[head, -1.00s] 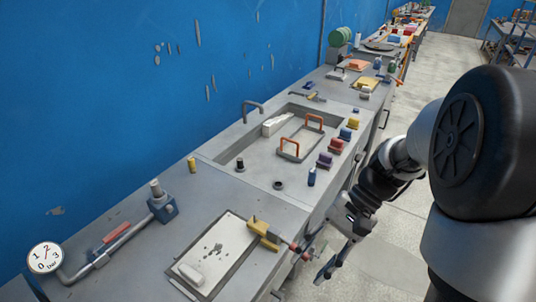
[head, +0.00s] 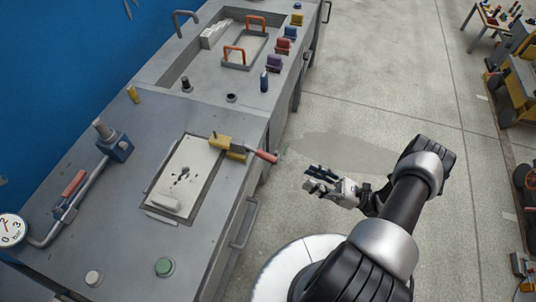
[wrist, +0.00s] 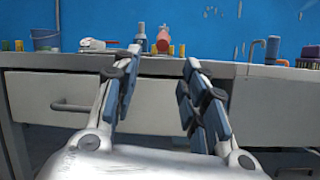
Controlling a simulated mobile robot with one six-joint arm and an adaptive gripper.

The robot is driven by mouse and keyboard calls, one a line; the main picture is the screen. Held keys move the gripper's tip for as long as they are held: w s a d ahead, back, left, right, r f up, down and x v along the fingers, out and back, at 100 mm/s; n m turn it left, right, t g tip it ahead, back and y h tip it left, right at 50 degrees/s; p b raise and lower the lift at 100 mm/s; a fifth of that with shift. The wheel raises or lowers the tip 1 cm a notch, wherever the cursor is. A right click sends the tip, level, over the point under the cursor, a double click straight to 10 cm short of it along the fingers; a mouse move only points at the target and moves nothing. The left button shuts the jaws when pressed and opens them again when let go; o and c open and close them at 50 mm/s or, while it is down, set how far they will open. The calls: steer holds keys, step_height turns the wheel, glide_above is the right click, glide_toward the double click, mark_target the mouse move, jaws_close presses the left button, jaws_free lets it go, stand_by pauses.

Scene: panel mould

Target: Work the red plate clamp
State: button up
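The plate clamp (head: 228,143) has a yellow body and a red handle (head: 263,156). It sits at the far right corner of a pale plate (head: 196,164) set in the grey bench, and its handle points right past the bench's front edge. In the wrist view the red handle (wrist: 163,41) shows nearly end-on between my fingers, further off. My gripper (head: 322,180) is open and empty, in the air over the floor to the right of the clamp and apart from it. The wrist view also shows my gripper (wrist: 161,60) with its fingers spread, facing the bench front.
A pipe valve with a red lever (head: 75,183) and a gauge (head: 12,229) lie to the left. A green button (head: 164,267) and a white one (head: 94,278) are near the front. Drawer handles (wrist: 72,105) stick out from the bench front. Floor beside the bench is clear.

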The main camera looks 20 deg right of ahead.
steer(key=m, duration=0.1)
glide_toward(260, 153)
steer(key=shift+t, duration=0.4)
steer(key=x, duration=0.5)
steer(key=f+x, duration=0.1)
steer(key=x, duration=0.1)
steer(key=shift+w+a+b, duration=0.35)
steer(key=shift+w, duration=0.1)
steer(key=shift+c, duration=0.2)
jaws_close()
